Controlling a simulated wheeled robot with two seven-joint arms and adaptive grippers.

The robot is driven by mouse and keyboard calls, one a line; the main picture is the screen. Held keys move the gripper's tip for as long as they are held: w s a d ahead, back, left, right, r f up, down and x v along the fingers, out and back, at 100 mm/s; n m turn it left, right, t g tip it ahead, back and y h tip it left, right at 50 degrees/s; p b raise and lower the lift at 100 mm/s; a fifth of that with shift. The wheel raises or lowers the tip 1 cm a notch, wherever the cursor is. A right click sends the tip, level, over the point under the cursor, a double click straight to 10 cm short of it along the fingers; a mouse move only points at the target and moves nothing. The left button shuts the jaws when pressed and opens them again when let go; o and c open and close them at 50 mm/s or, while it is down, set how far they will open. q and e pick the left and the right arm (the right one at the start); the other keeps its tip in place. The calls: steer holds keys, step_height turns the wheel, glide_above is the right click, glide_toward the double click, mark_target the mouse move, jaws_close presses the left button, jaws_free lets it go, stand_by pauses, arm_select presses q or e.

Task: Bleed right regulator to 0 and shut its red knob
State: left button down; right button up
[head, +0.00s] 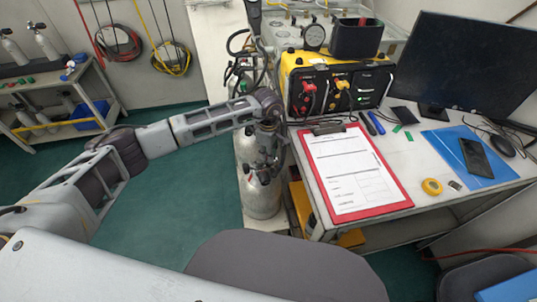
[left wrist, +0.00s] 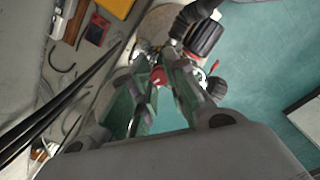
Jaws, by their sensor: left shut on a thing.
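My left gripper (head: 265,160) reaches down over the grey gas cylinder (head: 262,195) beside the table, at its valve and regulator. In the left wrist view its two fingers (left wrist: 158,88) are closed around a red knob (left wrist: 157,75), of which a small part shows between them. A black cylindrical part (left wrist: 205,38) and a second dark ribbed part (left wrist: 216,88) of the fittings sit just right of the fingers. The gripper and arm hide much of the regulator in the head view. I cannot read a regulator gauge. My right gripper is not in view.
A yellow-and-black air panel box (head: 330,85) with red and yellow knobs stands at the table's back. A red clipboard (head: 400,190) lies near the table's left edge, close to my gripper. Black hoses (head: 240,55) hang above the cylinders. Green floor is clear to the left.

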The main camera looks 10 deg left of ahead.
arm_select(q)
steer(key=n, duration=0.3)
steer(key=n+b, duration=0.1)
steer(key=n, duration=0.2)
steer(key=shift+n, duration=0.4)
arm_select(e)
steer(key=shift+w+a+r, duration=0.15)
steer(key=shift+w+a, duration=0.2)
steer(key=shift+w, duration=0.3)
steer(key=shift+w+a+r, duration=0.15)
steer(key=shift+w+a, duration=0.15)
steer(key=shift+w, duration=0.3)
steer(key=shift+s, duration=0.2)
arm_select(q)
steer(key=c, duration=1.4)
jaws_free()
steer(key=shift+o, duration=0.3)
steer(key=shift+r, duration=0.1)
step_height(320, 180, up, 12)
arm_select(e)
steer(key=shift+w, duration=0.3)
